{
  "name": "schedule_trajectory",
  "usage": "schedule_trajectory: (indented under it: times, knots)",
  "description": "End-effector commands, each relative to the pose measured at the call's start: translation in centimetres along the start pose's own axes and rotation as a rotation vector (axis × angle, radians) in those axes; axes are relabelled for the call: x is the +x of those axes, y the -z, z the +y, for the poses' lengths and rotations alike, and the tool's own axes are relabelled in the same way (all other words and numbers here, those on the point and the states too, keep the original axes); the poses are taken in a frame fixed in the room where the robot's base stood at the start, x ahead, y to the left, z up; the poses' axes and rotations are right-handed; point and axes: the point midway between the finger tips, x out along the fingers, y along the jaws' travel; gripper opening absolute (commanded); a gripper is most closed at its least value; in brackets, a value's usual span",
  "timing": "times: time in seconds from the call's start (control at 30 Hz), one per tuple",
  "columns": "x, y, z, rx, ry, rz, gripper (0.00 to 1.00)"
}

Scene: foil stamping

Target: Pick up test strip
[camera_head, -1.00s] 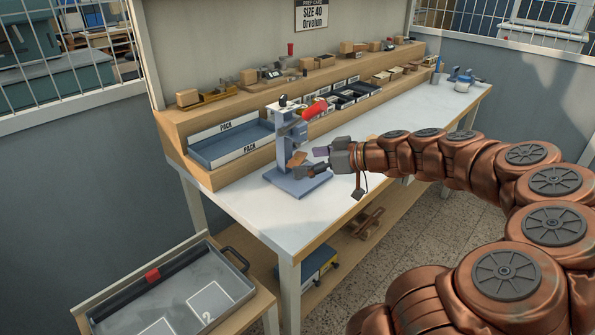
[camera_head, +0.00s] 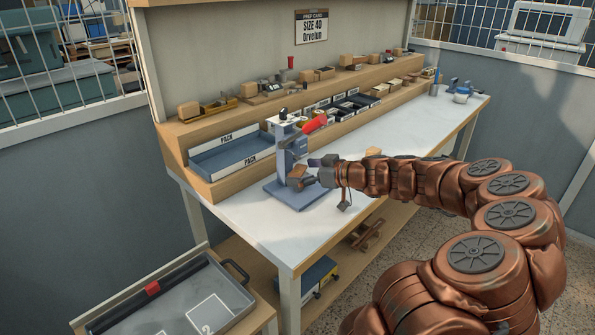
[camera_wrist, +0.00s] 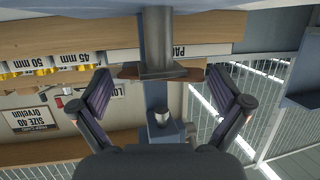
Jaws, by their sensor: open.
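The test strip appears to be the thin brown piece (camera_head: 297,172) at the grey stamping press (camera_head: 285,150) with the red handle (camera_head: 314,124). In the wrist view a brown strip (camera_wrist: 190,74) spans the gap between my fingers, its middle hidden by the press's grey block (camera_wrist: 157,50). My gripper (camera_head: 311,173) is at the front of the press. In the wrist view its fingers (camera_wrist: 161,88) are spread wide, one on each side of the strip, with visible gaps to its ends. It holds nothing.
The press base (camera_head: 290,197) stands on the white worktop (camera_head: 240,220). Behind it are a blue-grey PACK tray (camera_head: 232,158) and small labelled bins (camera_head: 350,103). A grey tray (camera_head: 175,308) is at the lower left. The worktop to the right is mostly clear.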

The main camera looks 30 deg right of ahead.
Motion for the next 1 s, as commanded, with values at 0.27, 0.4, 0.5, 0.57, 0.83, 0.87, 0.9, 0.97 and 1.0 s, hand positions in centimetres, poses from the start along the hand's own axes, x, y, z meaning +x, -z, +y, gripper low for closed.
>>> schedule_trajectory:
  times: [0.27,0.4,0.5,0.57,0.83,0.87,0.9,0.97,1.0]
  knots:
    - [0.13,-0.03,0.01,0.000,0.000,0.000,0.97]
    - [0.13,-0.03,0.00,0.001,0.000,0.000,0.82]
    - [0.12,-0.03,0.00,0.001,0.000,0.000,0.78]
    - [0.12,-0.04,0.00,0.001,0.000,0.000,0.78]
    - [0.10,0.04,-0.01,0.000,0.001,0.000,0.75]
    - [0.09,0.11,0.00,0.000,0.000,0.000,0.75]
    - [0.05,0.25,-0.01,0.000,0.001,0.000,0.75]
    - [-0.04,0.58,-0.02,-0.001,0.001,0.000,0.75]
    - [-0.11,0.88,-0.03,-0.002,0.001,0.000,0.75]
